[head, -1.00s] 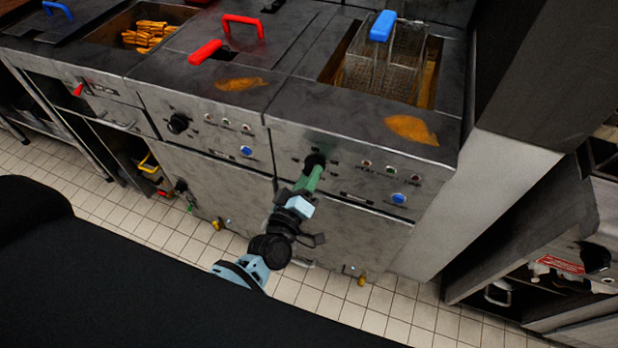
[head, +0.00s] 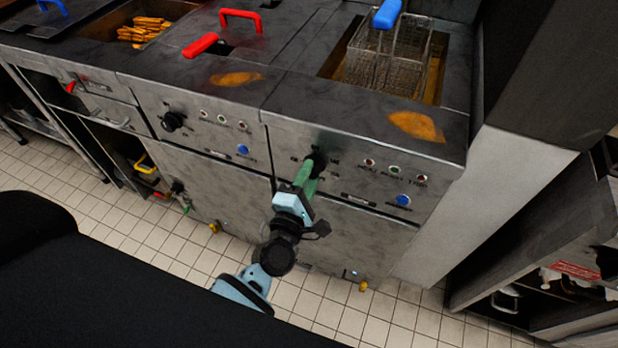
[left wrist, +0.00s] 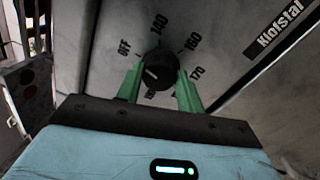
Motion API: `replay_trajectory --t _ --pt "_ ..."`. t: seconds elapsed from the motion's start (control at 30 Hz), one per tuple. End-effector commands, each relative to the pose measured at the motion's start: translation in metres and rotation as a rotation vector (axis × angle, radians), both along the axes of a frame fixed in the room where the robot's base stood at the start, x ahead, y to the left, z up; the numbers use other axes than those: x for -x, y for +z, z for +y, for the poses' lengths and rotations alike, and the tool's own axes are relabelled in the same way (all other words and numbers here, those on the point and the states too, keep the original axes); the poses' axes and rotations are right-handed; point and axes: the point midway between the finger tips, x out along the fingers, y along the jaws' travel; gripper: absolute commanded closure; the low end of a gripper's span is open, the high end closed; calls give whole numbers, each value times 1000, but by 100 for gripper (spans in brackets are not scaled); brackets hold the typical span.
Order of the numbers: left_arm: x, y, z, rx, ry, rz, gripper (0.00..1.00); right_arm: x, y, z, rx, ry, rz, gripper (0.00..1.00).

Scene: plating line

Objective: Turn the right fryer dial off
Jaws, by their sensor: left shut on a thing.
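The right fryer dial (head: 317,158) is a black round knob on the right fryer's front panel. In the left wrist view the dial (left wrist: 158,69) sits among printed marks: OFF at its upper left, 140 above, 160 and 170 on the right; lower marks are partly hidden. A small pale mark shows on the knob's lower left face; I cannot tell exactly which setting it points at. My left gripper (head: 308,178) has its green fingers on either side of the dial, shut on it; the fingers also show in the left wrist view (left wrist: 159,88). My right gripper is not in view.
A blue-handled fry basket (head: 388,62) sits in the right fryer's well above the panel. A blue button (head: 403,200) and small lights are right of the dial. The left fryer's dial (head: 173,121) is further left. The tiled floor (head: 110,240) in front is clear.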

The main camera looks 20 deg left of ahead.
Motion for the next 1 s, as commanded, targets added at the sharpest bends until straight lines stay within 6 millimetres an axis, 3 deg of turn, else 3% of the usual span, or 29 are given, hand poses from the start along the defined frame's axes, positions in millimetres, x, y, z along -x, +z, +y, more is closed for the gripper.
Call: replay_trajectory --t 0.4,0.97,1.0 --pt "1 0 -1 193 -1 8 86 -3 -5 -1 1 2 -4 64" --pt "0 0 -1 223 -1 10 86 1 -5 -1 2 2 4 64" --pt "0 0 -1 223 -1 10 59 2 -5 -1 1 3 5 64"
